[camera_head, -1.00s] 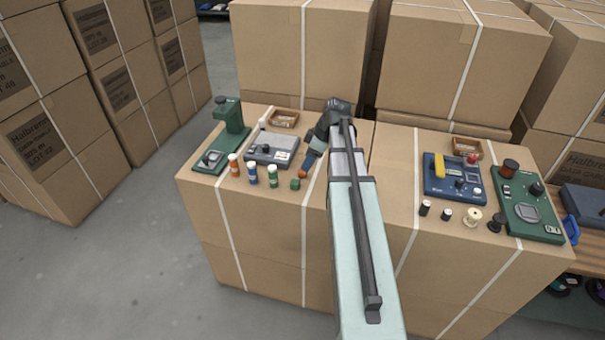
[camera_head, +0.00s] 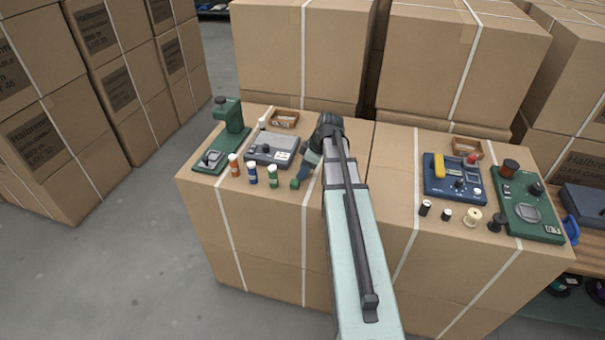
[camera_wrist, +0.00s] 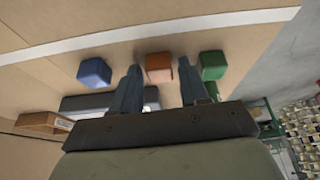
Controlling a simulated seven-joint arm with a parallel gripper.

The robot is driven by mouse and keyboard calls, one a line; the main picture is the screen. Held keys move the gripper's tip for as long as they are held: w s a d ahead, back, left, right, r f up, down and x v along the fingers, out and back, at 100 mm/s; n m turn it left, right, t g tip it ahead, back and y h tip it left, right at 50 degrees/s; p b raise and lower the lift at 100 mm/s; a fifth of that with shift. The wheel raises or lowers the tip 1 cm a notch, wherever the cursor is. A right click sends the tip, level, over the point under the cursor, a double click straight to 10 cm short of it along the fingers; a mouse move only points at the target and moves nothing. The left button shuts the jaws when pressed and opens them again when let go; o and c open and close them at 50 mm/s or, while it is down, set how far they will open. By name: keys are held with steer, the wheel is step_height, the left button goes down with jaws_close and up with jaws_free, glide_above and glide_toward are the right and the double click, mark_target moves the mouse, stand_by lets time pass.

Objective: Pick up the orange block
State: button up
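The orange block (camera_wrist: 159,68) shows in the wrist view between my two fingers, one on each side, with narrow gaps visible. My gripper (camera_wrist: 159,66) is open. A green block (camera_wrist: 213,66) sits just outside the right finger and a blue block (camera_wrist: 94,72) lies to the left with more room. In the head view my gripper (camera_head: 301,174) reaches down beside the green block (camera_head: 295,184); the orange and blue blocks are hidden by my arm. I cannot tell how low the fingertips are relative to the orange block.
All stands on a strapped carton (camera_head: 250,208). Left of my gripper are several small bottles (camera_head: 252,174), a grey device (camera_head: 266,150), a green stand (camera_head: 232,128) and a small tray (camera_head: 285,117).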

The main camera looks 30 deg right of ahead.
jaws_close()
